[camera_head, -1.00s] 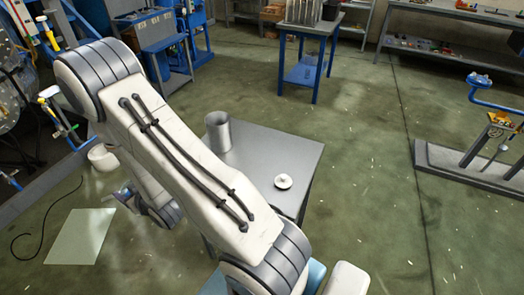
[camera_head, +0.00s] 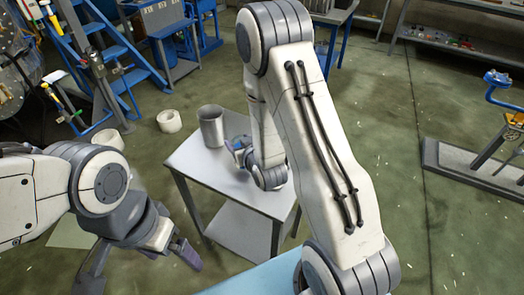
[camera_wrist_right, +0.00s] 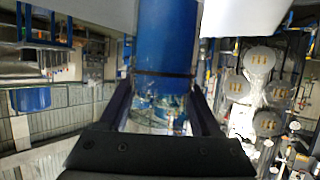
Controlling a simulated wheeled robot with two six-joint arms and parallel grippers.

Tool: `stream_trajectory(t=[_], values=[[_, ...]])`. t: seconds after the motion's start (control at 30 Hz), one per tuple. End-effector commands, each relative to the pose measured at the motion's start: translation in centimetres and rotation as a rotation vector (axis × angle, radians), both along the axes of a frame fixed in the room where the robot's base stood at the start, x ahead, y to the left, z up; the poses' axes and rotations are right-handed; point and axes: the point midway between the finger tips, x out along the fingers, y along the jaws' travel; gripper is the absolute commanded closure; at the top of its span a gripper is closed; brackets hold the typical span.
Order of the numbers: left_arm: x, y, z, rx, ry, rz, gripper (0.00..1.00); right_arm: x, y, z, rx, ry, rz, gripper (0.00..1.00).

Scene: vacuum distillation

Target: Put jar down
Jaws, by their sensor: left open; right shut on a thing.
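My right gripper (camera_wrist_right: 161,92) is shut on a blue cylindrical jar (camera_wrist_right: 166,38), which fills the space between its fingers in the right wrist view. In the head view my right arm reaches over the grey metal table (camera_head: 195,165), and the right gripper (camera_head: 238,150) is low over the tabletop, partly hidden by its own wrist. I cannot tell whether the jar touches the table. A grey metal cylinder (camera_head: 211,127) stands upright on the table just left of that gripper. My left gripper (camera_head: 142,266) is open and empty at the lower left, away from the table.
A light blue surface (camera_head: 255,277) is at the bottom.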

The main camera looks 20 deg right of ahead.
Motion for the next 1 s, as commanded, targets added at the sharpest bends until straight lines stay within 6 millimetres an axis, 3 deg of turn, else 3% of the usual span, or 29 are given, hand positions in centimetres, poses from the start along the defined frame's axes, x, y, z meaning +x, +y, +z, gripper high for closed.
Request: stream_trajectory(t=[0.23, 0.5, 0.8, 1.0], values=[[0.0, 0.0, -2.3, 0.0, 0.0, 0.0, 0.06, 0.7, -2.3, 3.4, -0.004, -0.014, 0.084, 1.0], [0.0, 0.0, -4.3, 0.0, 0.0, 0.0, 0.06, -1.5, -5.6, 6.6, -0.006, -0.006, 0.196, 1.0], [0.0, 0.0, -5.3, 0.0, 0.0, 0.0, 0.06, -4.0, -8.0, 7.6, -0.002, -0.002, 0.245, 1.0], [0.0, 0.0, -5.7, 0.0, 0.0, 0.0, 0.06, -3.3, -7.6, 6.8, 0.001, 0.0, 0.256, 1.0]])
